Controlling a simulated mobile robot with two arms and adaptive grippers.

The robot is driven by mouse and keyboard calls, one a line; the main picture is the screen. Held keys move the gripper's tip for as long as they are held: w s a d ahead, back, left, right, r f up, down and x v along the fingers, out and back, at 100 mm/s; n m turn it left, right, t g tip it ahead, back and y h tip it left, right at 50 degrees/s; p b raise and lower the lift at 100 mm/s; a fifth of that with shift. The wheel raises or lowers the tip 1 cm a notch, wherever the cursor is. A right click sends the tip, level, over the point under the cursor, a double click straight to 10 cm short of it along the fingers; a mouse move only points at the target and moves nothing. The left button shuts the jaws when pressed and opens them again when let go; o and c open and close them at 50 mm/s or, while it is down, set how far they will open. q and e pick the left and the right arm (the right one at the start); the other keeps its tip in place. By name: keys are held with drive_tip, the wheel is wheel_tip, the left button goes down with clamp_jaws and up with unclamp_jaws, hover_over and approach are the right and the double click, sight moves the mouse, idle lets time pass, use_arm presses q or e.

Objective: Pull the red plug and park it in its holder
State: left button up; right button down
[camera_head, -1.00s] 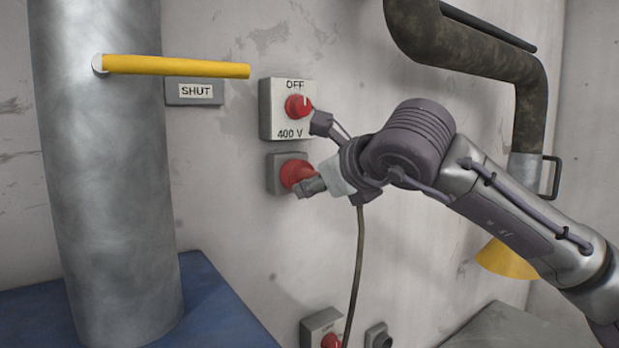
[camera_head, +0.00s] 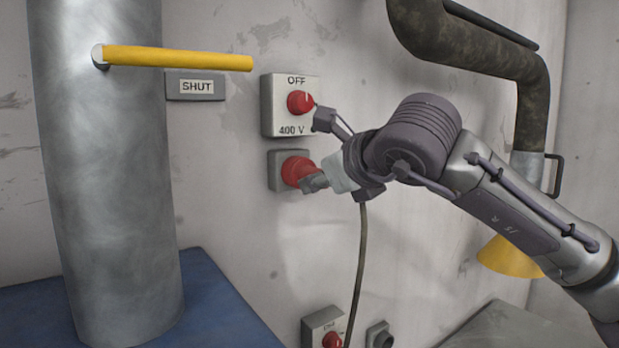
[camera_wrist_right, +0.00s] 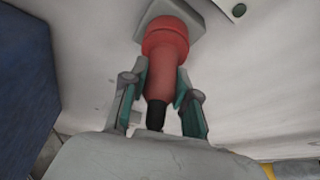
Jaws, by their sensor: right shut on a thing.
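My right gripper (camera_head: 318,152) is at the plug from the right. In the right wrist view the red plug (camera_wrist_right: 164,65) stands between the two fingers of my right gripper (camera_wrist_right: 162,82), which is shut on it. The plug's wide red collar meets the grey socket plate (camera_wrist_right: 178,12). A dark cable (camera_head: 360,260) hangs down below the gripper. My left gripper is not in view.
The switch box (camera_head: 290,128) with a red knob is just above the plug. A yellow bar (camera_head: 180,59) sticks out from a large metal column (camera_head: 105,170) at left. A lower box (camera_head: 317,325) with a red button and a rusty pipe (camera_head: 530,105) are on the wall.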

drive_tip(key=shift+s+d+b, duration=0.5)
drive_tip(key=shift+s+d, duration=0.1)
drive_tip(key=shift+s, duration=0.2)
drive_tip(key=shift+s+d+b, duration=0.15)
drive_tip(key=shift+s+b, duration=0.05)
drive_tip(key=shift+b, duration=0.1)
drive_tip(key=shift+s, duration=0.1)
drive_tip(key=shift+s+d+b, duration=0.5)
drive_tip(key=shift+s+b, duration=0.1)
drive_tip(key=shift+b, duration=0.05)
drive_tip(key=shift+s+d, duration=0.2)
drive_tip(key=shift+s, duration=0.1)
